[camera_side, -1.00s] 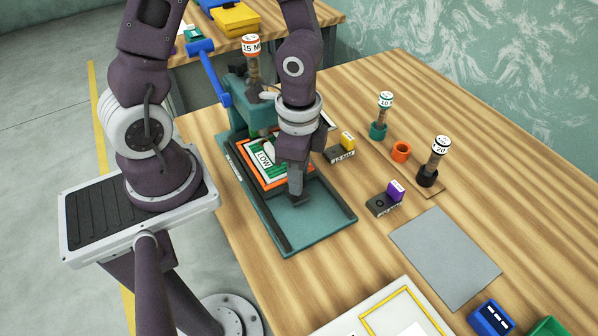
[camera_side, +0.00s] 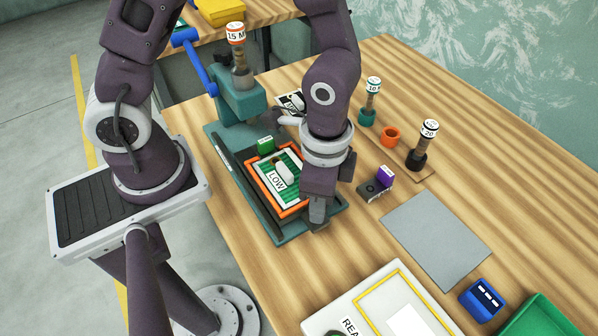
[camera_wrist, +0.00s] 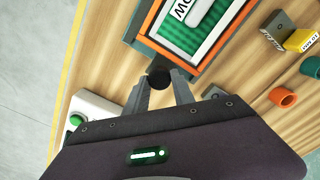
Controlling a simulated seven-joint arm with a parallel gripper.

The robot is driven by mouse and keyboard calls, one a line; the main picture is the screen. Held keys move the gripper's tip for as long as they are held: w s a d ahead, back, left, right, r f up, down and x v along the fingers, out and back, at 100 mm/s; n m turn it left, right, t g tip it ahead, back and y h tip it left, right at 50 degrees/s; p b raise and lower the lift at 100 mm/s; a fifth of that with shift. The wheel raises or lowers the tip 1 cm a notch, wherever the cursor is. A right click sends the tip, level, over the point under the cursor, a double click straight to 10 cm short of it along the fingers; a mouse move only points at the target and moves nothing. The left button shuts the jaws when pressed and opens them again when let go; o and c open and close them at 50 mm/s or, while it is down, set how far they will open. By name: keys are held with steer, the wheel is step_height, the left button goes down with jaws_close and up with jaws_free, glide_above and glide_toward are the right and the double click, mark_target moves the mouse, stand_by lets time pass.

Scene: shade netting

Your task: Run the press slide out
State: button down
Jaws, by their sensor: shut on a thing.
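The teal press (camera_side: 241,100) with a blue lever (camera_side: 196,58) stands at the back; a stamp labelled "15 M…" (camera_side: 236,36) sits on top. The press slide, with an orange rim (camera_side: 292,211) and a green-and-white pad labelled LOW, is on the teal rail base (camera_side: 237,185), near its front end and clear of the press head. My gripper (camera_side: 318,214) is at the slide's front edge. In the wrist view, my gripper (camera_wrist: 160,88) is shut on a round black knob (camera_wrist: 158,76) at the edge of the slide (camera_wrist: 157,49).
A purple block in a grey holder (camera_side: 374,188) stands right of the rails. Stamps labelled 10 (camera_side: 371,100) and 20 (camera_side: 423,146) and an orange ring (camera_side: 390,137) are farther right. A grey mat (camera_side: 437,240), a white board (camera_side: 345,302) and a blue box (camera_side: 482,299) lie in front.

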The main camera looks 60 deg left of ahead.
steer(key=shift+w+d, duration=0.1)
steer(key=shift+d, duration=1.15)
steer(key=c, duration=1.1)
jaws_free()
steer(key=shift+o, duration=0.2)
steer(key=shift+r, duration=0.1)
steer(key=a+r+n+t, duration=0.1)
steer(key=a+r+n, duration=0.1)
steer(key=a+r, duration=0.45)
steer(key=a+r+n+t, duration=0.2)
steer(key=a+r, duration=0.1)
steer(key=r, duration=0.6)
steer(key=s+a+r+n+t, duration=0.2)
steer(key=s+a+r+n, duration=0.3)
steer(key=s, duration=0.2)
steer(key=shift+s+a+r+t, duration=0.25)
steer(key=shift+s+a+t, duration=0.05)
steer(key=shift+s+a, duration=0.1)
